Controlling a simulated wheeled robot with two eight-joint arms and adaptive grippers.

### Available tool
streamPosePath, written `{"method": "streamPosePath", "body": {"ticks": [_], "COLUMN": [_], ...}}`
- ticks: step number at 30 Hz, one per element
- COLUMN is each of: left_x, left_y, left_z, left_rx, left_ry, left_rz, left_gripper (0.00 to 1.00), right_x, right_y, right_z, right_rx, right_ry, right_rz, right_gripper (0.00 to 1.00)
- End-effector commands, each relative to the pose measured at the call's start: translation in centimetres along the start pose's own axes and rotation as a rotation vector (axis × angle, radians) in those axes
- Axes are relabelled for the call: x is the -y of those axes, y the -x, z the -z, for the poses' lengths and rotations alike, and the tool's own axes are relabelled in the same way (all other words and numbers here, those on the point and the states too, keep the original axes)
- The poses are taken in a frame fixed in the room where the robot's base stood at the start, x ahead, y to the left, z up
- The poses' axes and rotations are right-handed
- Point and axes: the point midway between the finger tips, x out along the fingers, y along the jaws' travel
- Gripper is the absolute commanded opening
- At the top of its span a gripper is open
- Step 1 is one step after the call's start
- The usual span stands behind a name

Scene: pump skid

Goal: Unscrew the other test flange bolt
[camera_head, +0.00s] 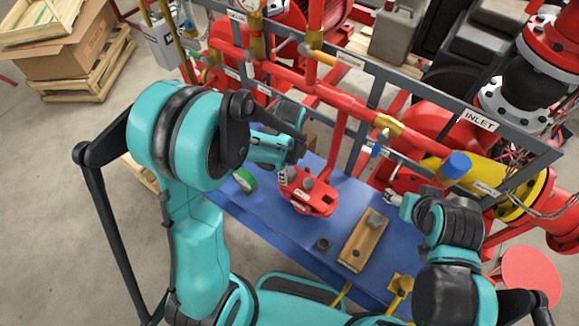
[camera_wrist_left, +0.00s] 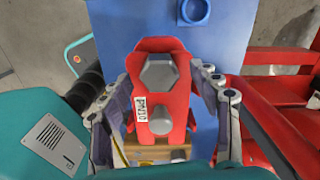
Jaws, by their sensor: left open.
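The red test flange (camera_head: 319,201) stands on the blue bench top (camera_head: 262,217). My left gripper (camera_head: 284,177) is at the flange's far left in the head view. In the left wrist view its fingers (camera_wrist_left: 165,92) are open, one on each side of the flange; contact cannot be told. My right gripper (camera_head: 396,199) is over the bench's right side, and its jaws are unclear.
A wooden block (camera_head: 352,249) with a grey bolt-like piece (camera_head: 375,220) lies right of the flange. Red pipes and a grey frame (camera_head: 478,120) stand close behind.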

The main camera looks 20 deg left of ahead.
Motion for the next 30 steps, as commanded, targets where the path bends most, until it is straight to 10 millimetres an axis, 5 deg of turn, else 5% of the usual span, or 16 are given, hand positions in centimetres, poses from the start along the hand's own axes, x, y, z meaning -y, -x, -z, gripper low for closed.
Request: {"method": "streamPosePath", "body": {"ticks": [2,8,10,11,14,20,30], "left_x": [0.0,0.0,0.0,0.0,0.0,0.0,0.0], "left_y": [0.0,0.0,0.0,0.0,0.0,-0.1,-0.2], "left_z": [0.0,0.0,0.0,0.0,0.0,0.0,0.0], "left_rx": [0.0,0.0,0.0,0.0,0.0,0.0,-0.001], "left_ry": [0.0,0.0,0.0,0.0,0.0,0.124,0.726], "left_rz": [0.0,0.0,0.0,0.0,0.0,0.0,0.0], "left_gripper": [0.6,0.07,0.06,0.29,0.07,0.07,0.07], "right_x": [0.0,0.0,0.0,0.0,0.0,0.0,0.0], "right_y": [0.0,0.0,0.0,0.0,0.0,-0.4,-1.7], "right_z": [0.0,0.0,0.0,0.0,0.0,-0.3,-1.2], "right_rx": [0.0,0.0,0.0,0.0,0.0,0.0,0.0], "right_ry": [0.0,0.0,0.0,0.0,0.0,0.0,0.0], "right_rz": [0.0,0.0,0.0,0.0,0.0,0.0,0.0], "right_gripper": [0.61,0.61,0.61,0.61,0.61,0.61,0.61]}}
